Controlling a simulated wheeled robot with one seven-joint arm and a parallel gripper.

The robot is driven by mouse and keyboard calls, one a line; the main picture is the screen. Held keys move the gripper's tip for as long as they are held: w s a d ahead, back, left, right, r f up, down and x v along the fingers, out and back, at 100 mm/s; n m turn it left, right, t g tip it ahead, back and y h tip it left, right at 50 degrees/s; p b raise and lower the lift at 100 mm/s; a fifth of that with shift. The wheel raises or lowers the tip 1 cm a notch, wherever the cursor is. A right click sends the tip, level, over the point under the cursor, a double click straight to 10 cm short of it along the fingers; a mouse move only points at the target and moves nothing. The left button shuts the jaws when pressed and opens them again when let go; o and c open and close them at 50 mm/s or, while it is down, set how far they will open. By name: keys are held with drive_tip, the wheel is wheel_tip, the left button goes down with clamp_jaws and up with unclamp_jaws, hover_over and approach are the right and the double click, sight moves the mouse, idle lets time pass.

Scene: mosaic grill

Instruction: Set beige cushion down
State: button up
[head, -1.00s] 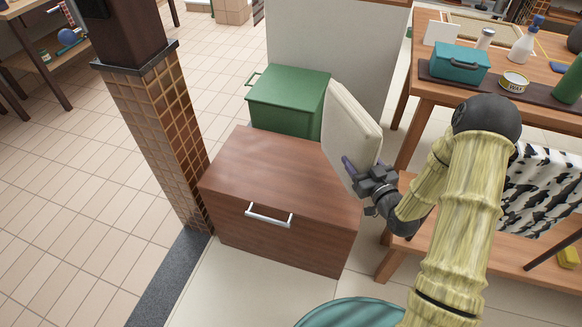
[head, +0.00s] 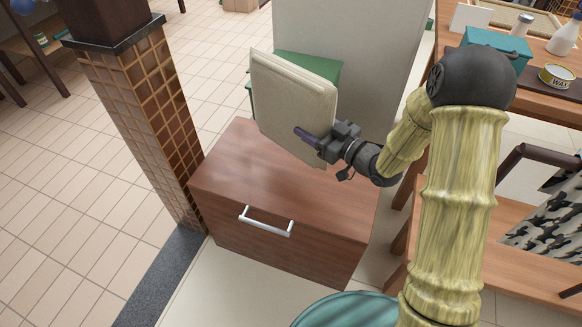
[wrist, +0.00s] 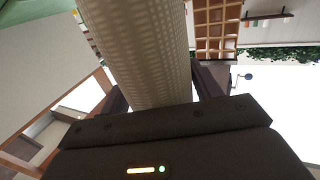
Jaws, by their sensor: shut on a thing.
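The beige cushion (head: 290,105) is a square pad with a rimmed edge, held upright and tilted above the brown wooden cabinet. My gripper (head: 318,142) is shut on the cushion's lower right part. In the wrist view the cushion (wrist: 140,50) runs up between my dark fingers. The wooden cabinet (head: 220,175) has a flat top and a silver handle (head: 266,221) on its front. I cannot tell whether the cushion's lower edge touches the cabinet top.
A green box (head: 312,66) stands behind the cabinet, partly hidden by the cushion. A light panel (head: 375,60) rises behind it. A tiled pillar (head: 145,120) stands close on the left. A wooden table (head: 480,85) with a teal box (head: 495,48) is at right. The cabinet's front top is clear.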

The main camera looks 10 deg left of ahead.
sight(312, 154)
drive_tip(key=shift+d+f, duration=0.15)
drive_tip(key=shift+f, duration=0.3)
wheel_tip(312, 154, down, 5)
drive_tip(key=b, duration=0.2)
drive_tip(key=shift+f+b, duration=0.2)
drive_tip(key=shift+b, duration=0.1)
drive_tip(key=shift+f+b, duration=0.8)
drive_tip(key=shift+f, duration=1.15)
drive_tip(key=o, duration=1.1)
drive_tip(key=shift+o, duration=0.2)
